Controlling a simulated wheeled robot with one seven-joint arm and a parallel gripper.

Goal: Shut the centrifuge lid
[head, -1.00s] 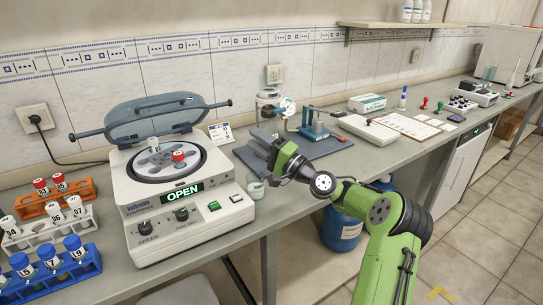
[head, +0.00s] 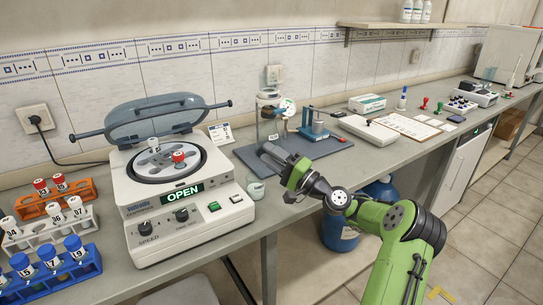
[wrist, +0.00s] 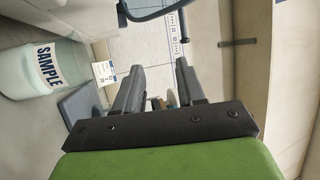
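The centrifuge (head: 185,222) stands on the bench at the left in the head view, its display reading OPEN. Its blue-grey lid (head: 155,117) is raised and tilted back, with a bar handle (head: 215,106) across it. The rotor (head: 160,166) is uncovered and holds a red-capped tube and a white-capped tube. My gripper (head: 268,151) is to the right of the centrifuge, apart from the lid, over the dark mat. In the wrist view its fingers (wrist: 158,85) are spread with nothing between them. Part of a dark bar, apparently the lid's, shows beyond them at the top (wrist: 183,27).
A small cup (head: 255,187) stands between the centrifuge and my arm; a container labelled SAMPLE (wrist: 42,60) shows in the wrist view. A glass vessel (head: 268,125) is behind my gripper. Tube racks (head: 52,270) stand left of the centrifuge.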

